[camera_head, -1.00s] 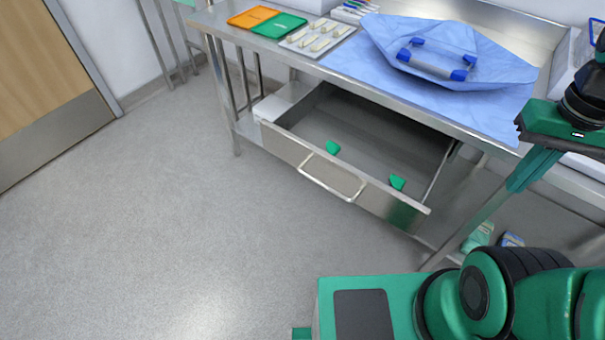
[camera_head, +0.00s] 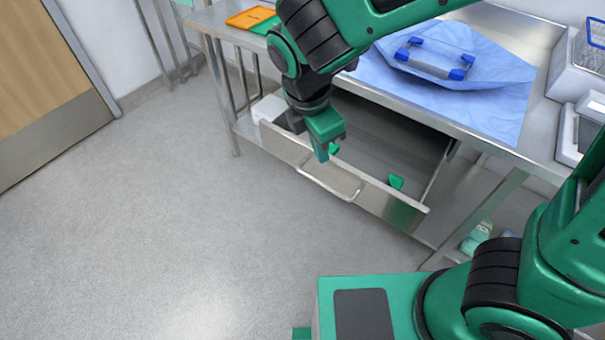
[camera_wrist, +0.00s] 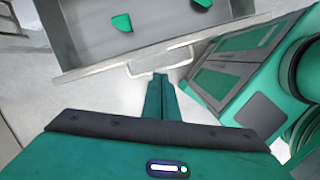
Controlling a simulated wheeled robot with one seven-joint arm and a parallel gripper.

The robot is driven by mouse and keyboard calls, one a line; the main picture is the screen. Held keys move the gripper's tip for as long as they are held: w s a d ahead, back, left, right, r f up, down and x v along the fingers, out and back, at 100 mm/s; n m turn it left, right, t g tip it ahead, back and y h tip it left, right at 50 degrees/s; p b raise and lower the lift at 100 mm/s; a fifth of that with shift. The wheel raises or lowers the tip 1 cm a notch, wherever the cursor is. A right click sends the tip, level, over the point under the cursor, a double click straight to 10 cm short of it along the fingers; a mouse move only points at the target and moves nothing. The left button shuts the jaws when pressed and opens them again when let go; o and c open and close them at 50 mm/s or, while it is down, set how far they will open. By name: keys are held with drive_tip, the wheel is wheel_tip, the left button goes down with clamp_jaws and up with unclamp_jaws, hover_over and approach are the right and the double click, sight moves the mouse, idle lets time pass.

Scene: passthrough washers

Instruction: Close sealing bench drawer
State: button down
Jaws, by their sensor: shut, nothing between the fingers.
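The bench drawer (camera_head: 382,198) is pulled out below the steel bench (camera_head: 480,138). Its bar handle (camera_head: 330,180) is on the front panel. The drawer's grey inside shows two green pieces, and one green piece (camera_head: 396,182) lies near its front right. In the wrist view the drawer front (camera_wrist: 205,36) and handle (camera_wrist: 160,62) lie beyond my fingertips. My gripper (camera_head: 322,158) is shut and empty, over the drawer front's left part near the handle. It also shows shut in the wrist view (camera_wrist: 160,76). I cannot tell whether it touches the handle.
On the bench are an orange tray (camera_head: 248,18) and a blue wrap (camera_head: 490,72) with a blue-handled container (camera_head: 436,62). A scale-like device (camera_head: 580,135) stands at the right. Open grey floor (camera_head: 180,220) lies before the drawer.

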drive_tip(key=s+a+f+n, duration=0.2)
drive_tip(key=s+a+n, duration=0.15)
drive_tip(key=a, duration=0.35)
drive_tip(key=w+d+f+n, duration=0.1)
drive_tip(key=w+d+f, duration=0.2)
drive_tip(key=f, duration=0.6)
drive_tip(key=shift+w+t, duration=0.3)
drive_tip(key=shift+w, duration=0.65)
drive_tip(key=shift+n, duration=0.25)
drive_tip(key=shift+w, duration=0.15)
